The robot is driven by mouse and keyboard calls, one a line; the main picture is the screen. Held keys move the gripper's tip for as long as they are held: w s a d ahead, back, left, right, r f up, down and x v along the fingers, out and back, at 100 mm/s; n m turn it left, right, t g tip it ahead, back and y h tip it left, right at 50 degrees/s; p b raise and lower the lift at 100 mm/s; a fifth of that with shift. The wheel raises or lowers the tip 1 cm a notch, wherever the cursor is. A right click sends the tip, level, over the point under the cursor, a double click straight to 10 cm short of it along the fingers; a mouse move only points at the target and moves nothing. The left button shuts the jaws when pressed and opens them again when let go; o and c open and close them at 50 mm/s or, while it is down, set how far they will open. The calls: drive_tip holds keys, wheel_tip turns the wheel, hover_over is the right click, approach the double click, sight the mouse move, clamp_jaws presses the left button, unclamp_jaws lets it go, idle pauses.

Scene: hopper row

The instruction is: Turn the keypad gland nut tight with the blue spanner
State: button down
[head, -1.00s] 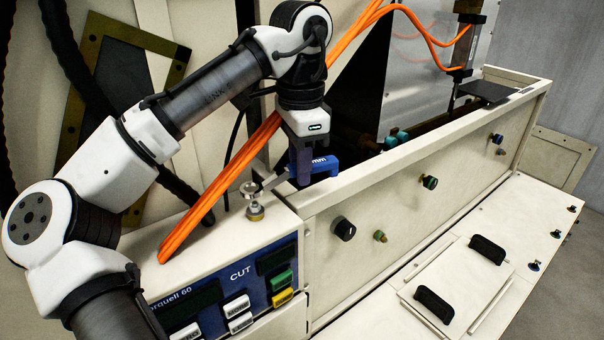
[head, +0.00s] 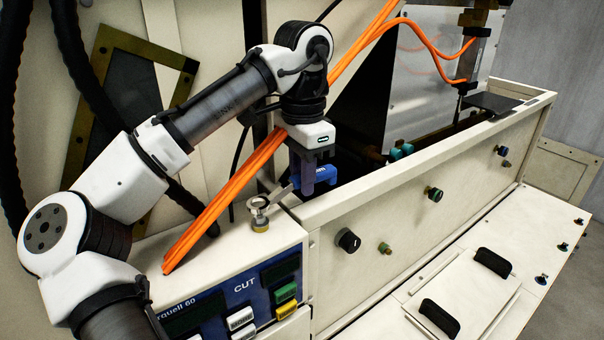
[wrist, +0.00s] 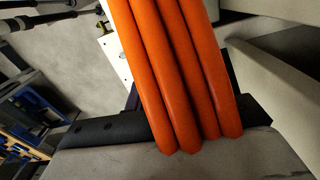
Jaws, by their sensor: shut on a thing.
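The blue spanner (head: 322,177) has a blue handle and a pale metal shank that runs left and down from it. My gripper (head: 312,162) points down and is shut on the blue handle, above the near left corner of the long trough. The keypad gland nut (head: 261,220) is a small silver and brass fitting standing on top of the keypad housing. The spanner's metal end reaches the top of the nut; I cannot tell whether its jaw sits around it. In the wrist view, orange hoses hide the spanner and nut.
Orange hoses (head: 226,204) slope down to the housing top, close left of the nut, and fill the middle of the wrist view (wrist: 172,75). The keypad panel (head: 225,305) is in front. The trough's front wall (head: 430,190) runs right, with several knobs on it.

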drive_tip(key=shift+f, duration=0.2)
drive_tip(key=shift+f, duration=0.45)
drive_tip(key=shift+f, duration=0.3)
idle(0.9)
drive_tip(key=shift+f, duration=0.3)
drive_tip(key=shift+s, duration=0.1)
drive_tip(key=shift+s+d+m, duration=0.2)
drive_tip(key=shift+s+m, duration=0.35)
drive_tip(key=shift+m, duration=0.35)
drive_tip(key=shift+s+d+m, duration=0.2)
drive_tip(key=shift+s+m, duration=0.35)
drive_tip(key=shift+m, duration=0.35)
